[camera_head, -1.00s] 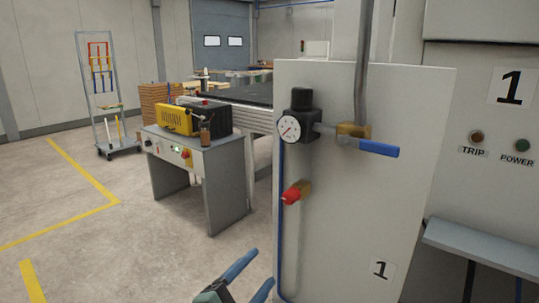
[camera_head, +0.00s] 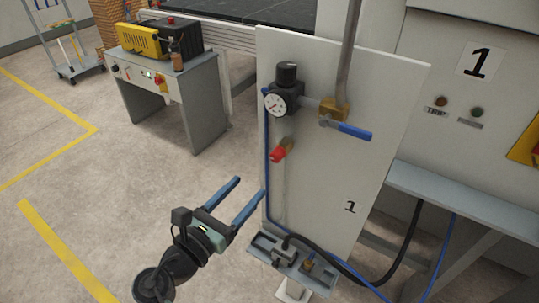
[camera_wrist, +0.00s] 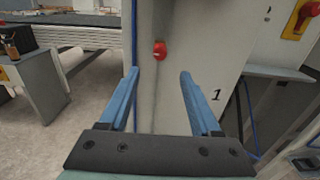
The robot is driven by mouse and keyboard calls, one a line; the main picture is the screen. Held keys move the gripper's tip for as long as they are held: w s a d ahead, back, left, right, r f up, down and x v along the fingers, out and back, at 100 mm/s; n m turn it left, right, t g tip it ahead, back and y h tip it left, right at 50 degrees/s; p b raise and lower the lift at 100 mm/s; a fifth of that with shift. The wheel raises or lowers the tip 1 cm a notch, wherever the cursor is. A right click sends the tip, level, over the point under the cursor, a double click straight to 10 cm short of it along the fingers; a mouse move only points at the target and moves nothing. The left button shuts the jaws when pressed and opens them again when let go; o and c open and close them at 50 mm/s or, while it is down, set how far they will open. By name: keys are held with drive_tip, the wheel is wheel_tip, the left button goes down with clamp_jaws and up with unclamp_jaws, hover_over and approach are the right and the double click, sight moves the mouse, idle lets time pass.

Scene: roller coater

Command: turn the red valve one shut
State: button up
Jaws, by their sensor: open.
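The red valve (camera_head: 277,155) is a small red knob on a brass fitting, on the pale panel marked 1 (camera_head: 345,180), below a round gauge (camera_head: 276,103). In the wrist view the red valve (camera_wrist: 159,50) shows beyond and between my two blue fingers. My gripper (camera_head: 245,195) is open and empty, below and to the left of the valve in the head view, apart from it. Its fingers point toward the panel.
A brass valve with a blue lever (camera_head: 352,131) sits on the panel at upper right. A tray with fittings and hoses (camera_head: 290,262) is at the panel's foot. A grey cabinet (camera_head: 170,100) stands behind left.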

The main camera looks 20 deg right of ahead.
sight(274, 159)
drive_tip(key=x, duration=1)
drive_tip(key=shift+w+d, duration=0.25)
clamp_jaws()
